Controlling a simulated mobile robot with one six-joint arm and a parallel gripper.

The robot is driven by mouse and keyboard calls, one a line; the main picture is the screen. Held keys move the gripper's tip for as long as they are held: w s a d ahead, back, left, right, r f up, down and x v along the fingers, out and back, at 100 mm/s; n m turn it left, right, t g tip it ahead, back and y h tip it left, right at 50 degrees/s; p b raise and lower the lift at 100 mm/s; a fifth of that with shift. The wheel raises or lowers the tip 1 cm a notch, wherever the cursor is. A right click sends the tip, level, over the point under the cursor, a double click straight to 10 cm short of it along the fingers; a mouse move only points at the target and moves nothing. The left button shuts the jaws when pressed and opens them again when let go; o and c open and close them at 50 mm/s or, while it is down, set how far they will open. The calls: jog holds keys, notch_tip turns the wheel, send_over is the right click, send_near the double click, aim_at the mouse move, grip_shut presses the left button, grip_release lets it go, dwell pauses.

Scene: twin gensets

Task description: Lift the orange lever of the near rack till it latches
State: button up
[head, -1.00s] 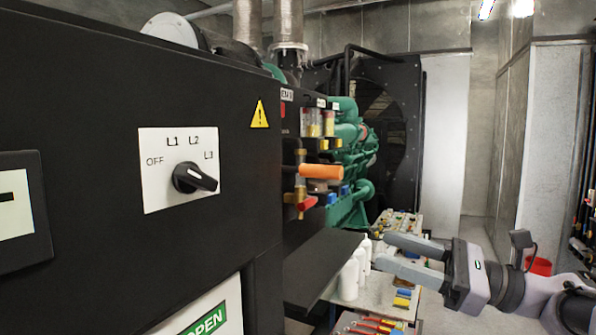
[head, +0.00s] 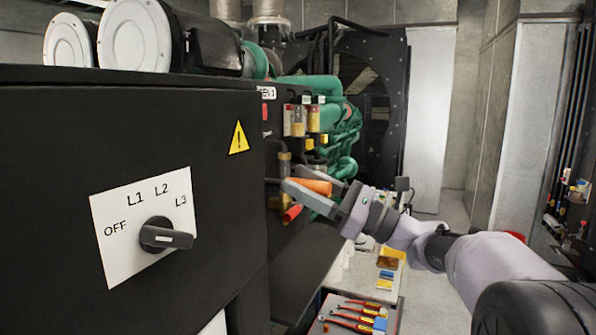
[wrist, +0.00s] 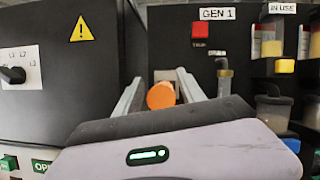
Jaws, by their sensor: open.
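The orange lever (head: 313,186) sticks out from the dark rack (head: 290,245) beside a brass fitting. In the wrist view the lever (wrist: 161,95) shows its round orange end toward me. My gripper (head: 309,179) is open, with one finger on each side of the lever. The wrist view shows the fingers (wrist: 158,88) flanking it, with a gap on the left. I cannot tell whether the right finger touches it. The lever's root is partly hidden by the fingers. The rack carries a GEN 1 label (wrist: 218,13).
A red handle (head: 291,213) sits just below the lever. A black cabinet with a rotary switch (head: 163,235) stands left. A tool tray (head: 350,318) lies below.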

jog(key=shift+w+a+r, duration=0.1)
jog(key=shift+w+a, duration=0.3)
jog(key=shift+a, duration=0.15)
jog(key=shift+s, duration=0.1)
grip_shut()
dwell(1.0)
